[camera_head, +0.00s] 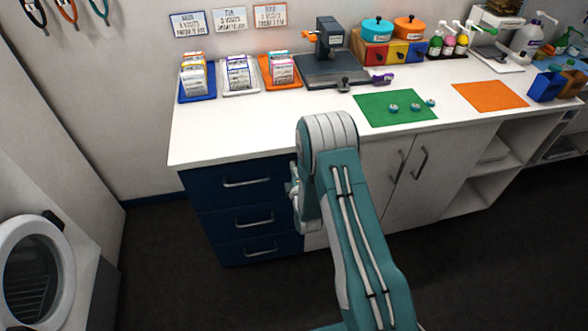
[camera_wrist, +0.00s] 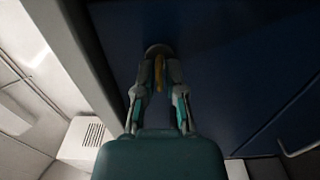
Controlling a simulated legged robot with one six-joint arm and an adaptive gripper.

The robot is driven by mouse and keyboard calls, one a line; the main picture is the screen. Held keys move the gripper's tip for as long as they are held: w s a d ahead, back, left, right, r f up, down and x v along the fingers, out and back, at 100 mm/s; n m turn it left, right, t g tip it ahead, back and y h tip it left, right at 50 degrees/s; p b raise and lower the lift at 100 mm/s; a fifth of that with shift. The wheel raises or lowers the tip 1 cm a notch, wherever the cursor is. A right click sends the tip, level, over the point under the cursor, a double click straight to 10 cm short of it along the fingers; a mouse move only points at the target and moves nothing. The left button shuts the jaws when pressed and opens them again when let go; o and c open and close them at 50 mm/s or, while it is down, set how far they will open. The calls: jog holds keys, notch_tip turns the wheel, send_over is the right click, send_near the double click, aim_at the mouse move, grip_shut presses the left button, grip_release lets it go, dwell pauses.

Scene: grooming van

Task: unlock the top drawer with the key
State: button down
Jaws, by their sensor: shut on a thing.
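The top drawer (camera_head: 232,184) is the uppermost of three navy drawer fronts at the left end of the counter, and it is closed. Its dark front (camera_wrist: 235,65) fills much of the wrist view. My gripper (camera_wrist: 158,80) is shut on a brass-yellow key (camera_wrist: 159,68), which shows between its fingertips. The key points at a round grey lock (camera_wrist: 157,50) on the navy front. I cannot tell how deep the key sits in it or how far it is turned. In the head view my arm hides the key and lock.
A metal handle (camera_wrist: 301,149) juts out at lower right in the wrist view. The white countertop (camera_head: 225,128) overhangs the drawers and carries card trays. White cupboard doors (camera_head: 418,175) stand to the right. The floor (camera_head: 170,240) before the drawers is clear; a round-doored machine (camera_head: 38,262) stands left.

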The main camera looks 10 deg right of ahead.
jog(key=shift+a+f, duration=0.2)
jog(key=c, duration=0.8)
grip_release()
jog(key=shift+c, duration=0.2)
jog(key=shift+o, duration=0.6)
jog(key=shift+a, duration=0.1)
jog(key=shift+s, duration=0.1)
jog(key=s, duration=1.1)
jog(key=shift+s, duration=0.35)
